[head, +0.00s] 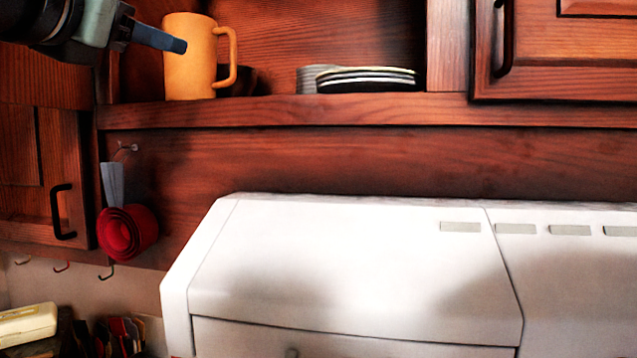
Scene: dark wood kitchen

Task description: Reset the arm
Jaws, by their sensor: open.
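My gripper (150,38) is at the upper left of the head view, reaching in from the left edge. One bluish-grey finger shows clearly, its tip in front of an orange mug (191,65) in the picture. The jaws are open and nothing is seen held in them. The mug stands upright on the open shelf (350,110), with its handle to the right. I cannot tell whether the finger touches the mug.
A stack of plates (366,80) and a dark bowl (241,80) sit on the shelf. Red measuring cups (127,232) hang below it at left. A white range hood (350,270) fills the lower right. Closed cabinet doors (553,50) flank the shelf.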

